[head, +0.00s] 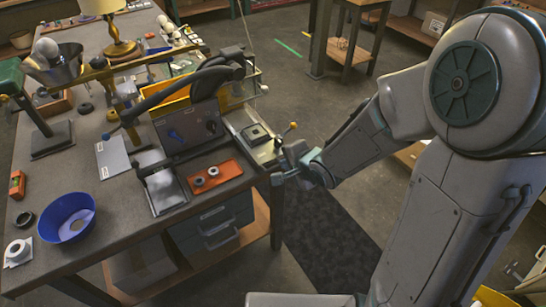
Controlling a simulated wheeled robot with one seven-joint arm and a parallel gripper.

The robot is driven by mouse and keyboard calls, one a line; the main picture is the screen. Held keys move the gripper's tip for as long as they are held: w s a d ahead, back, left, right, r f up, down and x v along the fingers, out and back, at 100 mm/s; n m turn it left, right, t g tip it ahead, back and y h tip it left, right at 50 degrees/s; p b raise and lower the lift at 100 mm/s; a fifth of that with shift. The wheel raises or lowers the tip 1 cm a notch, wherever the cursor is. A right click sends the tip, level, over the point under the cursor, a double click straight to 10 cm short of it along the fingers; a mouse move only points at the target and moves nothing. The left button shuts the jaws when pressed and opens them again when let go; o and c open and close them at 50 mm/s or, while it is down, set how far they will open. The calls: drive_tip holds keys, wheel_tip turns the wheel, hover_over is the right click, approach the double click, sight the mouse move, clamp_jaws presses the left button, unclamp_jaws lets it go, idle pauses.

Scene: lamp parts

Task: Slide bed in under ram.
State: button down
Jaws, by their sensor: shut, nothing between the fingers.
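A light grey bed plate (238,119) with a dark square seat (256,133) lies at the right edge of the bench. A rod with a yellow ball knob (293,125) stands at its right end. Left of it is a dark press (188,130) with a thick curved black arm (175,92). I cannot make out the ram clearly; the dark head (222,72) stands behind and left of the seat, which looks uncovered. My gripper (281,177) is shut and empty just off the bench edge, below the knob. I cannot tell whether it touches the bed.
An orange tray (230,169) with two small rings lies near the bench's front right edge. A blue bowl (68,218), a brass lamp (118,40) and several small parts occupy the bench (130,205). Open floor with a dark mat (325,235) lies right of the bench.

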sight(267, 162)
drive_tip(key=b+x, duration=0.1)
drive_tip(key=x, duration=0.2)
drive_tip(key=b+x, duration=0.1)
drive_tip(key=x, duration=0.2)
drive_tip(key=b+x, duration=0.1)
drive_tip(key=x, duration=0.3)
drive_tip(key=shift+a+b, duration=0.3)
drive_tip(key=shift+b, duration=0.1)
drive_tip(key=shift+r, duration=0.1)
